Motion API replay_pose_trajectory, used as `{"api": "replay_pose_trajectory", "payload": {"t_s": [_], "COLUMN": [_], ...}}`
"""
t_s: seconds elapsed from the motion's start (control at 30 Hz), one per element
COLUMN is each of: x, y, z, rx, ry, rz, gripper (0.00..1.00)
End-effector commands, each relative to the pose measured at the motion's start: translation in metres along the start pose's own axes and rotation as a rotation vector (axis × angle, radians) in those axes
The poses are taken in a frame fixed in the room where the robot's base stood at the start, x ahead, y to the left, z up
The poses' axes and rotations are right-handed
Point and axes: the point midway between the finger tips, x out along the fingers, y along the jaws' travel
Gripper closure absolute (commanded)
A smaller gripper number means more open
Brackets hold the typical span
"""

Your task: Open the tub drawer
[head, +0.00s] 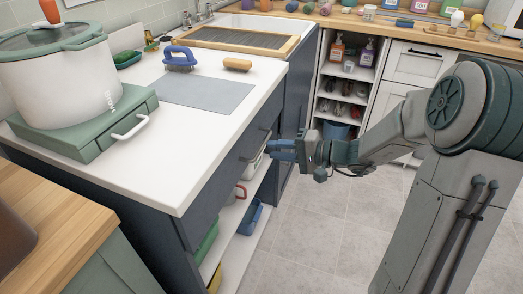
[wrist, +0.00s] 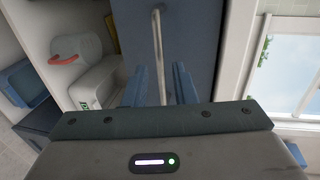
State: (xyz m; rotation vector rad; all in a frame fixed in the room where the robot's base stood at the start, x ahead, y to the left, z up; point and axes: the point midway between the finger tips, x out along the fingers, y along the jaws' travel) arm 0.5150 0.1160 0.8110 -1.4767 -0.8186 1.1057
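A dark blue drawer front (head: 232,160) is set under the white counter and looks shut. In the wrist view the dark blue front (wrist: 195,40) carries a slim metal bar handle (wrist: 157,45). My gripper (head: 271,150) is at this front, by the handle. In the wrist view my gripper (wrist: 157,82) is open, with one blue finger on each side of the bar and gaps between. Whether the fingertips reach past the bar is hard to tell. The inside of the drawer is hidden.
The white counter (head: 155,165) holds a lidded pot (head: 55,85) on a green base (head: 90,140) with a white handle, a blue brush (head: 180,62) and a grey mat (head: 205,93). Open shelves (head: 232,250) below hold bins. Tiled floor (head: 320,235) is clear.

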Motion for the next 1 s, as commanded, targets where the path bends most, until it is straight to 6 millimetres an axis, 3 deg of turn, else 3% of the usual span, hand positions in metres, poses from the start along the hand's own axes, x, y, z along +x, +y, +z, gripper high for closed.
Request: {"api": "replay_pose_trajectory", "payload": {"t_s": [0.1,0.3,0.67,0.7,0.8,1.0], "x": [0.024,0.047,0.053,0.053,0.053,0.051], "y": [0.001,0.0,0.0,0.0,0.0,0.0], "z": [0.001,0.0,0.0,0.0,0.0,0.0], "rx": [-0.001,-0.001,0.0,0.0,0.0,0.0], "ry": [-0.005,-0.002,0.0,0.0,0.0,-0.001], "rz": [0.0,0.0,0.001,0.001,0.001,0.001], "gripper": [0.75,0.75,0.75,0.78,1.0,1.0]}}
